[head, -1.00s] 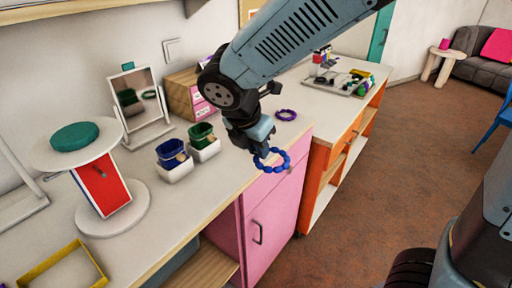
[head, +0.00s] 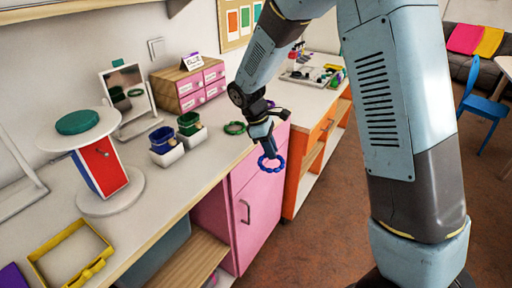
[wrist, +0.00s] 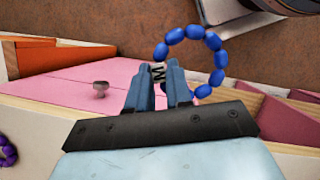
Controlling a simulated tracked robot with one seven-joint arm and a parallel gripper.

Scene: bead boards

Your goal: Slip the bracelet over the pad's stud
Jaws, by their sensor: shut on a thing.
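My gripper (head: 268,148) is shut on a blue beaded bracelet (head: 272,168), which hangs in front of the pink cabinet by the counter edge. In the wrist view my gripper (wrist: 160,74) pinches the bracelet at a pale lettered bead, and the blue ring (wrist: 217,60) extends beyond the fingertips. A round teal pad (head: 80,122) lies on top of a white round stand at the left, well away from the gripper. I cannot make out a stud on it.
A green bracelet (head: 234,128) lies on the counter behind the gripper. A yellow frame (head: 62,235) lies at the front left. The counter between cups and front edge is clear.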

